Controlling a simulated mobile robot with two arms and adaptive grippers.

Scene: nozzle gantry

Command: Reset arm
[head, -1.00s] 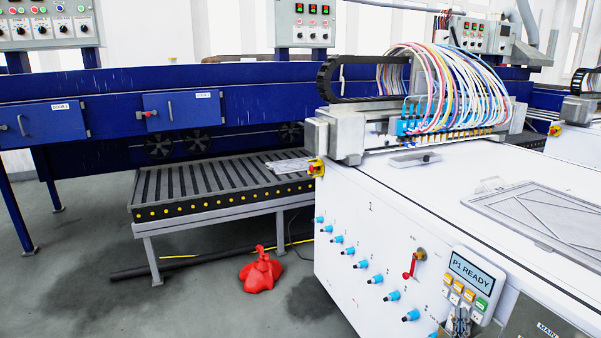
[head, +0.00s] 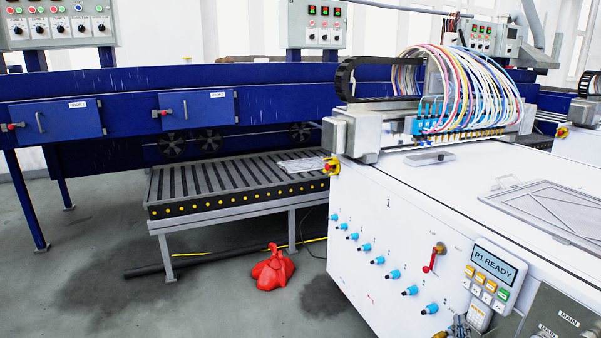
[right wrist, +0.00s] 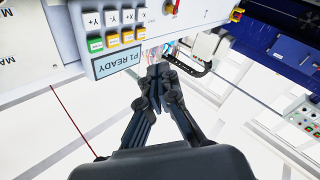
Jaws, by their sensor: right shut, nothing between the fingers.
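My right gripper (head: 457,328) shows only in part at the bottom edge of the head view, in front of the white machine's panel. In the right wrist view the right gripper (right wrist: 158,72) has its dark fingers together at the tips, with nothing between them. The control panel (head: 487,262) reads "P1 READY"; it also shows in the right wrist view (right wrist: 115,65), upside down, beyond the fingertips. I cannot tell the exact gap between fingers and panel. My left gripper is in neither view.
The white machine (head: 400,220) carries a nozzle gantry (head: 350,135) with coloured hoses, blue knobs and a red lever (head: 430,262). A roller conveyor (head: 150,198) stands behind left, beside a blue machine (head: 240,75). A red bag-like object (head: 272,270) lies on open grey floor.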

